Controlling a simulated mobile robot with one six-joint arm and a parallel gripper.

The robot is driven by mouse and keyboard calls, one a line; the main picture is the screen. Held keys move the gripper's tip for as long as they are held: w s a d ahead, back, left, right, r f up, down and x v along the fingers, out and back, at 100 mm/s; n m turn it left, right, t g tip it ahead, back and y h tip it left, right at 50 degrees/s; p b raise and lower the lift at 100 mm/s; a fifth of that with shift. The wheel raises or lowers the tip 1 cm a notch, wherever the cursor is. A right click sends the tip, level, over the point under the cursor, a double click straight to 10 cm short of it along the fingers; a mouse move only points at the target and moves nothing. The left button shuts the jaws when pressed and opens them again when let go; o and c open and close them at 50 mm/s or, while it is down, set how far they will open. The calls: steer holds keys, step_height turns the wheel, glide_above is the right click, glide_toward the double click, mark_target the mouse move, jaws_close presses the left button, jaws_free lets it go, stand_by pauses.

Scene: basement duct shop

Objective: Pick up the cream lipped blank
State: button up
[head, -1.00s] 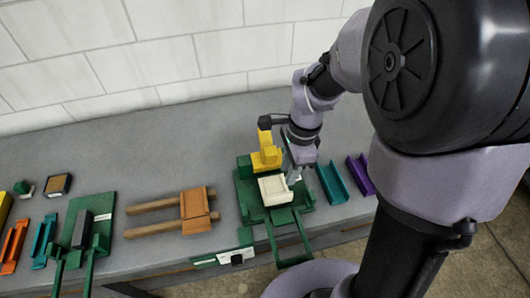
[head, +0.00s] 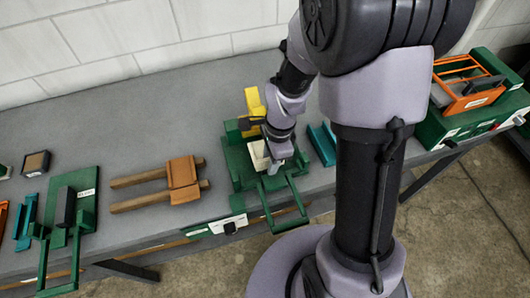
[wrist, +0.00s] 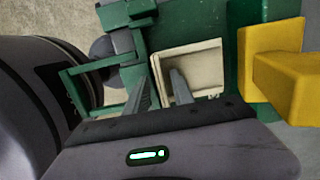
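The two fingers of my gripper (wrist: 162,78) are apart. One is outside the blank's left wall, the other over its hollow, with that wall between them. I cannot tell whether either finger touches it.
The yellow block (wrist: 280,60) stands close beside the blank. The green handle frame (head: 285,208) sticks out at the front. A teal channel (head: 322,145) lies to the right, a wooden two-pronged piece (head: 183,180) to the left. An orange-framed green machine (head: 465,105) stands far right.

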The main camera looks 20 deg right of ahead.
steer(key=shift+f, duration=0.2)
jaws_close()
